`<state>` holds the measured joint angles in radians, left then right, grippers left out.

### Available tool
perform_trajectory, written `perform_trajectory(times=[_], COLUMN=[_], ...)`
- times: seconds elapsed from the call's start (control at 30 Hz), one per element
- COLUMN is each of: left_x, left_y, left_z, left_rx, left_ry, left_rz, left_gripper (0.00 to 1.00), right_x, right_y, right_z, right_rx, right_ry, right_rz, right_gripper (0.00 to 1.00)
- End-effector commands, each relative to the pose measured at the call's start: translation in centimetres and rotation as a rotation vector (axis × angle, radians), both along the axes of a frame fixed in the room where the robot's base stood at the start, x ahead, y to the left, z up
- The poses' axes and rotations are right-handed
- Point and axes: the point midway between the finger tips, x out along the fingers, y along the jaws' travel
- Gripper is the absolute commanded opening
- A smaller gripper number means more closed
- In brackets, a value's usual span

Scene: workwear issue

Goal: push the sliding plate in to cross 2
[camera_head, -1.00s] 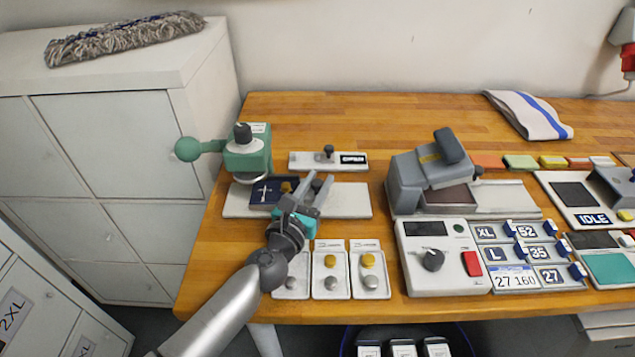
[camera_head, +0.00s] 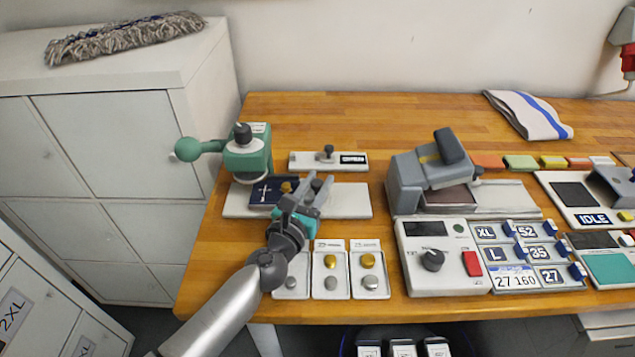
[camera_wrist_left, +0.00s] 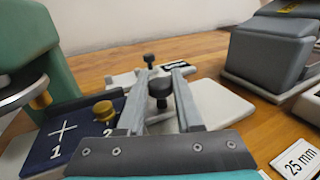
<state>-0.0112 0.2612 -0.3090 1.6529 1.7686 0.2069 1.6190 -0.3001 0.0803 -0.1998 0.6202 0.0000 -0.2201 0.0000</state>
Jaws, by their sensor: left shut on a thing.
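The sliding plate (camera_head: 262,192) is dark navy and lies on the pale base of the green press (camera_head: 249,155). In the left wrist view the plate (camera_wrist_left: 45,146) shows a white cross above a 1, and a 2 beside a brass knob (camera_wrist_left: 103,110); any cross by the 2 is hidden. My left gripper (camera_head: 317,184) is right of the brass knob. In the wrist view its fingers (camera_wrist_left: 158,82) are on either side of a black knob (camera_wrist_left: 159,89), shut on it. The knob's link to the plate is mostly hidden. My right gripper is not in view.
A white bar with a black knob (camera_head: 328,151) lies behind the base. Small trays with brass and grey buttons (camera_head: 331,286) stand in front. A grey press (camera_head: 430,178) stands to the right.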

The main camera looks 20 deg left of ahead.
Motion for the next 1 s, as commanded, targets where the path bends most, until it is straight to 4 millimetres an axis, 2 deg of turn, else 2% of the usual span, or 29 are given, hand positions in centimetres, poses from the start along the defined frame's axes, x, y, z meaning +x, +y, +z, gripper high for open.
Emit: perform_trajectory(times=[0.2, 0.4, 0.5, 0.8, 0.83, 1.0], left_x=[-0.1, -1.0, -1.4, -1.4, -1.4, -1.4], left_y=[0.3, 3.6, 4.6, 5.0, 5.0, 5.0], left_z=[-0.1, -0.3, -0.2, -0.1, -0.1, -0.1], left_rx=[0.001, 0.001, 0.0, 0.001, 0.001, 0.001], left_ry=[0.001, 0.003, 0.003, 0.003, 0.003, 0.002], left_rz=[0.001, 0.002, 0.001, 0.005, 0.006, 0.005], left_gripper=[0.0, 0.0, 0.0, 0.0, 0.36, 0.55], right_x=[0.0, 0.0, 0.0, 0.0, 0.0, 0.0], right_y=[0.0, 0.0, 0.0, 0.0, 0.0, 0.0], right_z=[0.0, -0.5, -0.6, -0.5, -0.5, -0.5], right_rx=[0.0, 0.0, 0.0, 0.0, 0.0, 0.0], right_ry=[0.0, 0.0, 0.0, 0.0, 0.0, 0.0], right_rz=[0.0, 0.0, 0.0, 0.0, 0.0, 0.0], right_gripper=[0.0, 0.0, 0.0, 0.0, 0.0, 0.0])
